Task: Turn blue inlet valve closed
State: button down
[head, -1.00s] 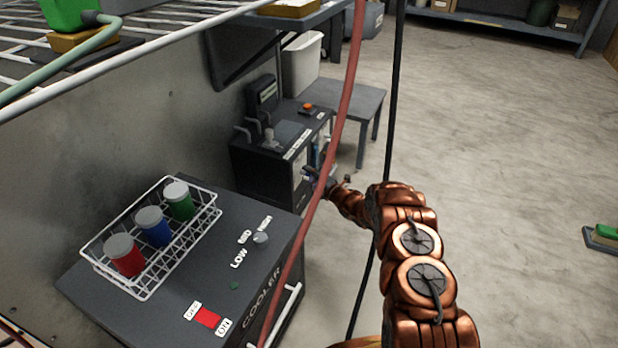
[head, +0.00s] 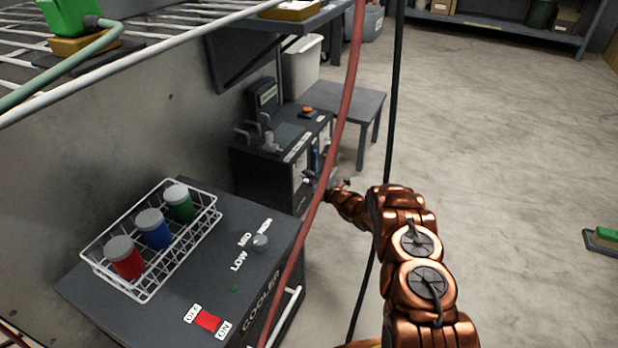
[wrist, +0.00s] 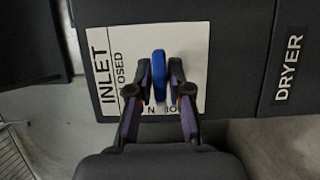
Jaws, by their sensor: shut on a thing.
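The blue inlet valve handle (wrist: 159,75) stands out from a white label plate (wrist: 190,40) marked INLET in the wrist view. My gripper (wrist: 159,70) is shut on the blue handle, with one finger on each side of it. Part of the label is hidden behind the fingers; "OSED" of one word shows on the left side of the plate. In the head view my gripper (head: 318,181) reaches the front of the dark dryer cabinet (head: 262,178). The handle is too small there to tell its angle.
A red hose (head: 345,110) and a black cable (head: 392,120) hang in front of the dryer near my arm. The cooler (head: 150,265) with a wire basket (head: 205,232) of jars stands in the near left. The floor to the right is mostly clear.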

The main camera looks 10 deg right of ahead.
jog(key=shift+r+m+h+p, duration=0.15)
jog(key=shift+m+h+p, duration=0.15)
jog(key=shift+p, duration=0.15)
jog(key=shift+r+m+g+p, duration=0.15)
jog(key=shift+m+g+p, duration=0.25)
jog(key=shift+m+p, duration=0.6)
jog(key=m+g+p, duration=0.1)
jog(key=m, duration=0.2)
jog(key=shift+f+g+p, duration=0.2)
jog(key=shift+g+p, duration=0.2)
jog(key=m+g+b, duration=0.1)
jog(key=m+g, duration=0.1)
jog(key=m, duration=0.2)
jog(key=shift+f, duration=0.15)
jog(key=m+g+y+b, duration=0.1)
jog(key=m+g, duration=0.1)
jog(key=m, duration=0.1)
jog(key=shift+f+y+b, duration=0.1)
jog(key=shift+y+b, duration=0.2)
jog(key=shift+b, duration=0.1)
jog(key=shift+m+g, duration=0.3)
jog(key=c, duration=1.2)
grip_release()
